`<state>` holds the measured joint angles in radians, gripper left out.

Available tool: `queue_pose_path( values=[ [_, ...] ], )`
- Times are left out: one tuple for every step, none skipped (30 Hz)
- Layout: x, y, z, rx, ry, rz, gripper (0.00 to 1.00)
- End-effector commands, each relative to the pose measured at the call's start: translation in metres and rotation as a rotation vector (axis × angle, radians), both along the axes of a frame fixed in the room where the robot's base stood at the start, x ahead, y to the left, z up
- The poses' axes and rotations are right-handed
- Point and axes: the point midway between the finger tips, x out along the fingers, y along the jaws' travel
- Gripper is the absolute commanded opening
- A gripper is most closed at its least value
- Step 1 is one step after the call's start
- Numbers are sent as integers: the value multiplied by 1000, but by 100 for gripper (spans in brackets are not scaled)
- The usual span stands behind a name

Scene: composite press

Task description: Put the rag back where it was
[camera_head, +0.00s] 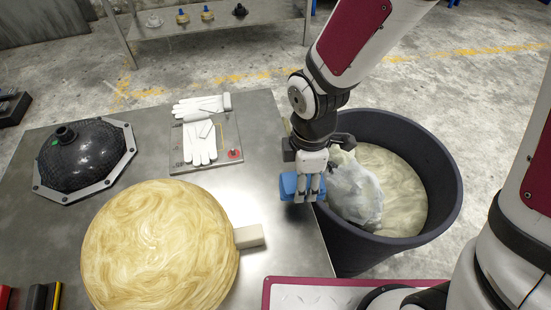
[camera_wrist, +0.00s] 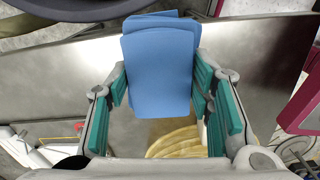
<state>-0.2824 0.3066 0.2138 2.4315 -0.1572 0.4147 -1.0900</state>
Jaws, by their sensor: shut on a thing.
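A blue folded rag (camera_wrist: 160,65) is held between the fingers of my gripper (camera_wrist: 162,95) in the wrist view. In the head view the same rag (camera_head: 288,187) shows at the fingertips of my gripper (camera_head: 302,190), over the right edge of the metal table (camera_head: 270,225). My gripper is shut on the rag and points down. It is beside the rim of the dark bin. From these views I cannot tell whether the rag touches the table top.
The dark round bin (camera_head: 440,195) holds a pale crumpled bag (camera_head: 355,190) and stands right of the table. A large yellowish round form (camera_head: 160,245), a black dome (camera_head: 85,155) and white gloves (camera_head: 200,140) on a board are on the table. Bare metal lies between them.

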Motion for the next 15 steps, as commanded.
queue_pose_path(
  values=[
    [-3,2,-7,0,-1,40,16],
    [-5,3,-8,-1,-2,60,16],
    [-7,3,-10,-1,-2,84,16],
    [-8,4,-11,-1,-2,97,16],
    [-9,4,-12,-1,-2,108,16],
    [-9,5,-12,-1,-2,120,16],
    [-8,5,-13,-1,-2,126,16],
    [-6,7,-13,-1,-2,130,16],
    [-2,9,-14,-1,-2,133,16],
    [3,11,-15,-1,-2,134,16],
    [8,14,-15,0,-2,134,16],
    [17,17,-16,1,-3,134,16],
    [23,20,-17,0,-2,133,16],
    [30,23,-18,0,-2,133,16],
    [39,27,-19,1,-3,132,16]
  ],
)
